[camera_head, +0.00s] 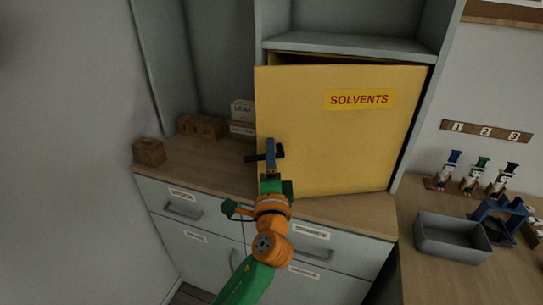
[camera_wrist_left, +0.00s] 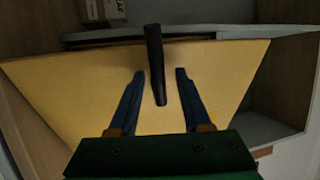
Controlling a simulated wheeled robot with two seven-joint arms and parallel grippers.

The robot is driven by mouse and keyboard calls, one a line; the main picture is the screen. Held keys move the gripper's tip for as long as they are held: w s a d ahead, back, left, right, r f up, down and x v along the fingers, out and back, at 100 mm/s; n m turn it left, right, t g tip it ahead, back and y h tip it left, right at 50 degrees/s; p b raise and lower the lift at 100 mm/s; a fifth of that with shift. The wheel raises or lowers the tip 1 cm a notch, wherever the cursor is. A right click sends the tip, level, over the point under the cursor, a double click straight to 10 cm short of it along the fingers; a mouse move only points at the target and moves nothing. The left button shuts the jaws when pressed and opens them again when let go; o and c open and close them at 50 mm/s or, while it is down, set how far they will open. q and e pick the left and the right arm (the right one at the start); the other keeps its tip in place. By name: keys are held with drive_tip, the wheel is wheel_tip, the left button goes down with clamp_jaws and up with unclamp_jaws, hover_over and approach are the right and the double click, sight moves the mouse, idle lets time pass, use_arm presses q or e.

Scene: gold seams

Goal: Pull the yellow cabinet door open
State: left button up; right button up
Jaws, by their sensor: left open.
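The yellow cabinet door (camera_head: 335,125) carries a red "SOLVENTS" label (camera_head: 359,99). A dark gap shows along its top edge, and it seems to stand slightly ajar, its left side outward. The door fills much of the left wrist view (camera_wrist_left: 80,90). Its black bar handle (camera_wrist_left: 155,60) is near the door's left edge in the head view. My left gripper (camera_head: 270,150) is at the handle. In the left wrist view its two blue fingers (camera_wrist_left: 160,74) are open, one on each side of the handle, with gaps visible. My right gripper is not in view.
A wooden counter (camera_head: 215,165) with drawers below runs under the door. Wooden blocks (camera_head: 200,126) and white labelled boxes (camera_head: 242,110) stand left of the door. A grey bin (camera_head: 452,237) and a blue fixture (camera_head: 497,220) sit on the right bench.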

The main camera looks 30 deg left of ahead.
use_arm(q)
drive_tip(key=b+v, duration=0.2)
drive_tip(key=v, duration=0.5)
